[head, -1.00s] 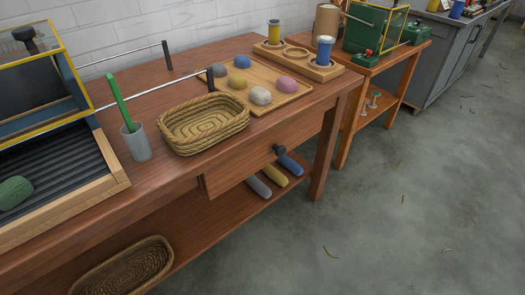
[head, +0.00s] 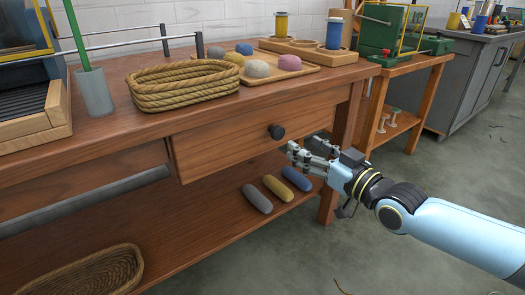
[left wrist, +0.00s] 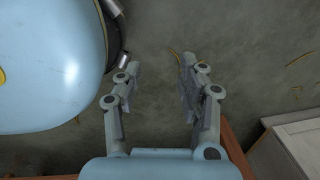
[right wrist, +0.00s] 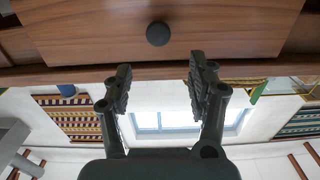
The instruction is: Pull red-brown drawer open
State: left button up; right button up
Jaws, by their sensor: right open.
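The red-brown drawer (head: 225,138) sits under the front edge of the wooden table and looks shut. Its round dark knob (head: 277,131) is in the middle of its front. The knob also shows above my right fingers in the right wrist view (right wrist: 158,34). My right gripper (head: 303,146) is open and empty, a little right of and below the knob in the head view, apart from it. My left gripper (left wrist: 158,75) is open and empty over the grey floor in the left wrist view; the head view does not show it.
On the tabletop are a rope basket (head: 182,90), a grey cup (head: 95,92) with a green stick, and a wooden tray (head: 290,74) of wool balls. Grey, yellow and blue rolls lie on the lower shelf near a woven basket (head: 85,275).

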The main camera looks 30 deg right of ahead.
aim_at(280, 135)
jog(key=w+b, duration=0.2)
jog(key=w, duration=0.1)
jog(key=w+f+b, duration=0.1)
jog(key=w+b, duration=0.1)
jog(key=w, duration=0.1)
jog(key=w+b, duration=0.2)
jog(key=w, duration=0.1)
jog(key=shift+w+a+f, duration=0.25)
jog(key=shift+w, duration=0.1)
pick_arm(q)
jog(key=w+d+r, duration=0.4)
jog(key=w+r, duration=0.6)
jog(key=r, duration=0.1)
jog(key=shift+r+t+h+b, duration=0.3)
jog(key=shift+r+t+b, duration=0.05)
jog(key=shift+r+t, duration=0.05)
pick_arm(e)
jog(key=shift+w+r, duration=0.2)
jog(key=shift+w, duration=0.3)
grip_shut()
